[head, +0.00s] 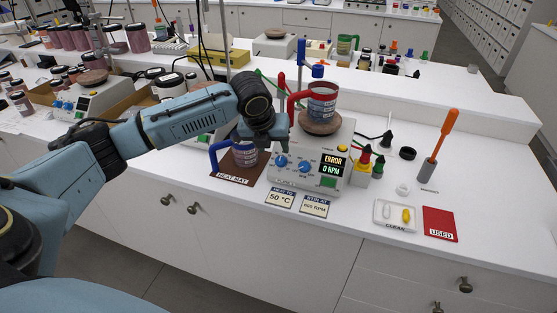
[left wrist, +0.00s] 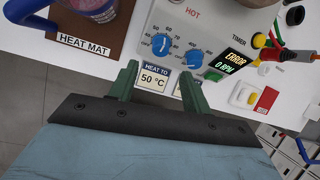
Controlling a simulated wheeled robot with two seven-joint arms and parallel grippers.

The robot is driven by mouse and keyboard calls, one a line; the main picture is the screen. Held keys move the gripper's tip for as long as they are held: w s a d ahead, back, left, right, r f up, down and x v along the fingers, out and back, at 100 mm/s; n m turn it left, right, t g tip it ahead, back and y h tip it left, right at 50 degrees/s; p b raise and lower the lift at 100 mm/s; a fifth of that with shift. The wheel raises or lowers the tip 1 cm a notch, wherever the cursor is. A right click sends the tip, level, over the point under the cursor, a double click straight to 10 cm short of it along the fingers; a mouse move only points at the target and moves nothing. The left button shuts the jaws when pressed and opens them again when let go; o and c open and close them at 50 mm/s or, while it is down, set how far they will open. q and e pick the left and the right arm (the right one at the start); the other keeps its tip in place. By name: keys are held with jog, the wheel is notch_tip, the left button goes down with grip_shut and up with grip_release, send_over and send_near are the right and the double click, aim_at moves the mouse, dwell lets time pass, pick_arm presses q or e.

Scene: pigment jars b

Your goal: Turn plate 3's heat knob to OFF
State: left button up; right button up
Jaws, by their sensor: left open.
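The hotplate (head: 322,158) stands on the white bench, with a lit display (head: 331,164) reading "ERROR 0 RPM". Its front has two blue knobs: the left knob (head: 281,161) and the right knob (head: 304,166). They also show in the left wrist view, left knob (left wrist: 160,44) and right knob (left wrist: 194,57). Which is heat, and the exact setting of each, is too small to read surely. My left gripper (left wrist: 157,82) is open and empty, its green fingers short of the knobs, roughly in line with the left one. My right gripper is not in view.
A red-handled jar (head: 322,103) sits on the hotplate's round top, marked "HOT" in the wrist view. A blue-handled jar (head: 244,153) stands on the brown heat mat (head: 222,171). Cards (head: 281,197) lie in front of the knobs. Dropper bottles (head: 377,168) stand to the right.

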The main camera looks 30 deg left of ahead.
aim_at(279, 162)
pick_arm(q)
jog(key=x, duration=0.8)
jog(key=shift+c, duration=0.3)
jog(key=c, duration=0.9)
